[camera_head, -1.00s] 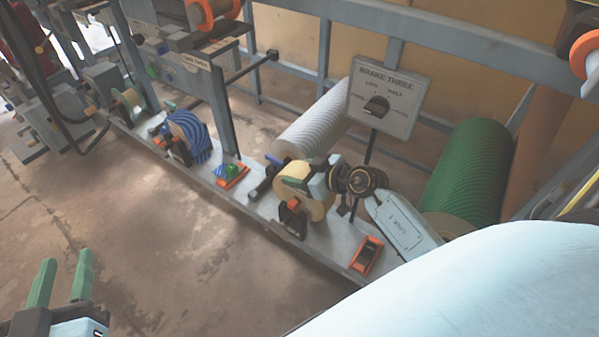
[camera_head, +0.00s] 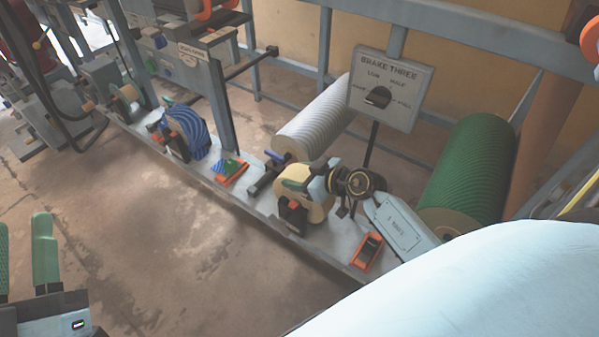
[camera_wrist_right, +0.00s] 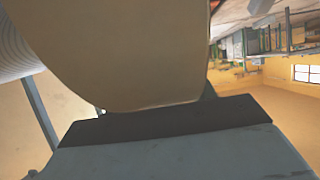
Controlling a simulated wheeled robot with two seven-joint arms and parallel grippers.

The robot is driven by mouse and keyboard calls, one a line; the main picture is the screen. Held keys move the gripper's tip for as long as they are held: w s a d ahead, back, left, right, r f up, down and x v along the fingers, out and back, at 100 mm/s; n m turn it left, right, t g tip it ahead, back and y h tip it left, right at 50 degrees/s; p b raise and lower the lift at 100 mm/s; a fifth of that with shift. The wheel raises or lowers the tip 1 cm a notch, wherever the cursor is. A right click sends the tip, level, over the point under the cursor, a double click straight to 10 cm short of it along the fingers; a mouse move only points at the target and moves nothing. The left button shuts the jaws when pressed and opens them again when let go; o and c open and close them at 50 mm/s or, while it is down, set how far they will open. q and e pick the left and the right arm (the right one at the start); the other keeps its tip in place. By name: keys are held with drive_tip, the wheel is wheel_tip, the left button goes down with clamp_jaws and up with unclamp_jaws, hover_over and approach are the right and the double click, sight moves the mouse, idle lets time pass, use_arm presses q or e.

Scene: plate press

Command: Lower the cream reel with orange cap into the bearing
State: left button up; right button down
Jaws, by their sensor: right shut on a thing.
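The cream reel (camera_head: 317,211) is in my right gripper (camera_head: 299,187), whose green fingers are shut on it. It sits low at the bearing, a dark stand (camera_head: 291,216) with a little orange near its top, on the grey rail. The stand overlaps the reel's near side, and I cannot tell whether the reel is seated. The orange cap is not clearly seen. In the right wrist view the reel (camera_wrist_right: 120,50) is a large cream disc that hides the bearing. My left gripper (camera_head: 22,225) is open and empty at the lower left, with green fingers apart.
The "BRAKE THREE" sign (camera_head: 391,90) stands behind my right wrist. A white roll (camera_head: 313,130) and a green roll (camera_head: 470,170) lie behind the rail (camera_head: 262,208). A blue reel (camera_head: 190,130) and orange-framed holders (camera_head: 230,172) (camera_head: 367,250) are along it.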

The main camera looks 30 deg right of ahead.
use_arm(q)
drive_tip(key=shift+s+r+h, duration=0.1)
drive_tip(key=shift+r+h, duration=0.1)
drive_tip(key=shift+h, duration=0.1)
use_arm(e)
drive_tip(key=c, duration=0.6)
unclamp_jaws()
drive_tip(key=shift+o, duration=0.8)
drive_tip(key=shift+s+f, duration=0.1)
drive_tip(key=shift+f, duration=0.15)
drive_tip(key=shift+r, duration=0.1)
